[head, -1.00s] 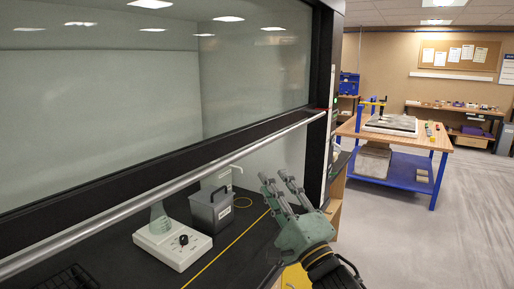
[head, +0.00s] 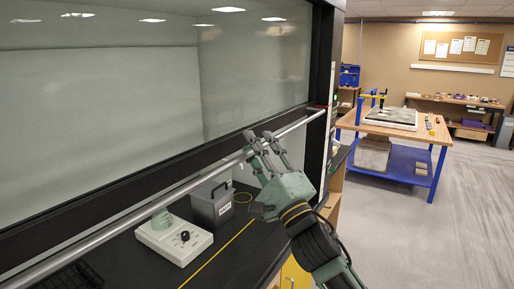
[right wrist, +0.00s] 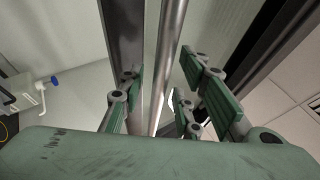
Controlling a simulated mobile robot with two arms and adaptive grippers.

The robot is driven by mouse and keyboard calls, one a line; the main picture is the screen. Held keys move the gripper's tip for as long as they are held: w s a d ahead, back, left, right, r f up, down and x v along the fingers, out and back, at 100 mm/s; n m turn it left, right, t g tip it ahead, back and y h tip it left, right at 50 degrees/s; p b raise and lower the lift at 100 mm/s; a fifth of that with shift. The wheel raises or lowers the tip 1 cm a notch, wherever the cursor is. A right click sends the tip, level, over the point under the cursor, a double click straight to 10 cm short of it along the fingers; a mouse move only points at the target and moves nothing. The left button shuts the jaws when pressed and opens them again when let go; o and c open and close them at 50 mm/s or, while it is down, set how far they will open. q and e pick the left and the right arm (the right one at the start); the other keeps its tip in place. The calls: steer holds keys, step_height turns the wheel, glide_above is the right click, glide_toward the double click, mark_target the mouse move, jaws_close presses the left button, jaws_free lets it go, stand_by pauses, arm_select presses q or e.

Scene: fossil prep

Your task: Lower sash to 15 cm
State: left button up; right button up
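The fume hood sash (head: 120,110) is a large glass pane with a black lower frame. A silver handle bar (head: 185,186) runs along its bottom edge, and open space shows between it and the black worktop. My right gripper (head: 260,141) is raised at the right part of the bar, with its fingers up at the bar. In the right wrist view the bar (right wrist: 169,50) passes between the spread fingers of my right gripper (right wrist: 163,85). The fingers are open, and gaps show on both sides of the bar. My left gripper is out of view.
Inside the hood, a white device with a knob (head: 174,243) and a grey box (head: 212,205) stand on the black worktop (head: 125,272). A yellow line (head: 215,255) crosses the worktop. A blue-framed table (head: 398,130) stands behind right, with clear floor in front.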

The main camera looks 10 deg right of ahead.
jaws_close()
stand_by(0.5)
step_height(320, 180, down, 30)
steer(key=b, duration=1.7)
steer(key=shift+f+b, duration=0.15)
steer(key=shift+b, duration=0.15)
jaws_free()
